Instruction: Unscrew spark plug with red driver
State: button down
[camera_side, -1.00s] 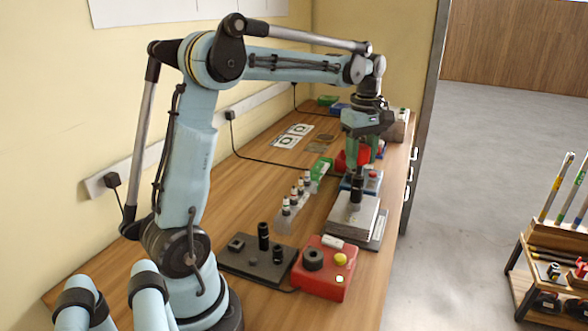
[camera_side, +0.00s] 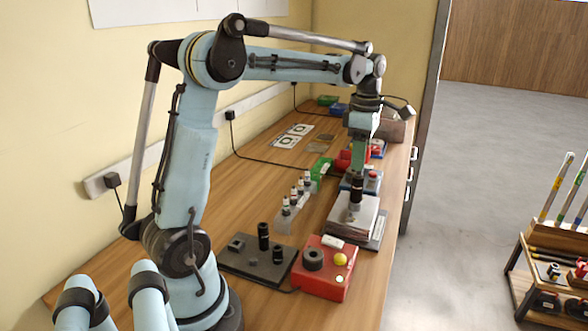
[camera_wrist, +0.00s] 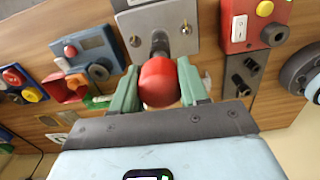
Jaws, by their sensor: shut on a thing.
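The red driver (camera_wrist: 158,82) shows in the wrist view as a rounded red handle between the two green fingers of my gripper (camera_wrist: 157,92), which is shut on it. A dark shaft (camera_wrist: 159,45) runs from the handle to the grey plate of a block (camera_wrist: 178,14). In the side view my gripper (camera_side: 358,168) is above this pale block (camera_side: 345,215), over an upright black cylinder (camera_side: 356,190) standing on it. The handle is not clearly seen there. I cannot make out the spark plug; the driver covers that spot.
A red box (camera_side: 322,285) with a yellow button and a dark base plate (camera_side: 235,262) with black posts are nearer the side camera. A rack of small bottles (camera_side: 287,222) stands left of the block. A blue box (camera_wrist: 92,52) is beside it.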

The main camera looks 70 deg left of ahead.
jog(key=n, duration=0.5)
jog(key=shift+f+n, duration=0.1)
jog(key=shift+n, duration=0.3)
jog(key=shift+c, duration=2.4)
grip_release()
jog(key=m, duration=1.3)
jog(key=shift+m, duration=0.4)
jog(key=m, duration=1.3)
jog(key=shift+m, duration=0.4)
